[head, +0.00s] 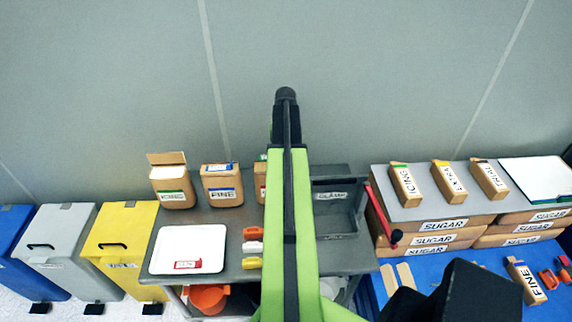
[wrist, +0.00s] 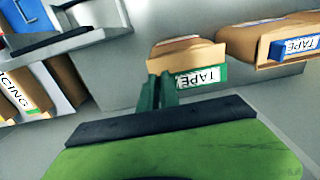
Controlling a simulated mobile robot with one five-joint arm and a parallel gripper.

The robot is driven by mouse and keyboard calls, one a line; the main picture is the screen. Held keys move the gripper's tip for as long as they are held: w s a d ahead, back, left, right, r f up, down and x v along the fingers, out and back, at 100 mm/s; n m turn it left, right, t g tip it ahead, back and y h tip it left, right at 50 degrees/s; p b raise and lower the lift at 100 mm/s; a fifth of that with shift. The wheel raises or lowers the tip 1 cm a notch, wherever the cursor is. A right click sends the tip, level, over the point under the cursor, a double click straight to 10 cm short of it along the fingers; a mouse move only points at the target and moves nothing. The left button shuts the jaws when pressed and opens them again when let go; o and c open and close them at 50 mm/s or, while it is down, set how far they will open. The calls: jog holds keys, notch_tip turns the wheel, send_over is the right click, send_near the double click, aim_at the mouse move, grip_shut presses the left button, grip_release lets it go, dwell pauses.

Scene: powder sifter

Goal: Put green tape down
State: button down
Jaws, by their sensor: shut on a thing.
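My gripper (wrist: 160,92) shows in the wrist view as two close, dark green fingers beyond the bright green arm housing. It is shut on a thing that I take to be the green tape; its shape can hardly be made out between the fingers. Just past the fingertips is an open brown box (wrist: 187,52) with a green-edged TAPE label (wrist: 200,77). I cannot tell whether the fingers touch this box. A second box (wrist: 270,38) with a blue-edged TAPE label is to its right. In the head view my arm hides the gripper and whatever it holds.
The head view shows a dark grey worktop (head: 218,225) with a white tray (head: 190,245), small coloured pieces (head: 252,247) and cardboard boxes (head: 222,188) along the back. Sugar cartons (head: 440,240) stand right, bins (head: 120,235) left. The worktop has some bare room between the tray and boxes.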

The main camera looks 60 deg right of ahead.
notch_tip(320, 180, down, 4)
jog(key=b, duration=0.4)
jog(key=shift+f, duration=0.25)
jog(key=shift+r, duration=0.25)
jog(key=shift+f, duration=0.2)
jog(key=c, duration=1.6)
grip_release()
jog(key=shift+r, duration=0.1)
notch_tip(320, 180, up, 12)
jog(key=p, duration=1.2)
jog(key=shift+r, duration=0.1)
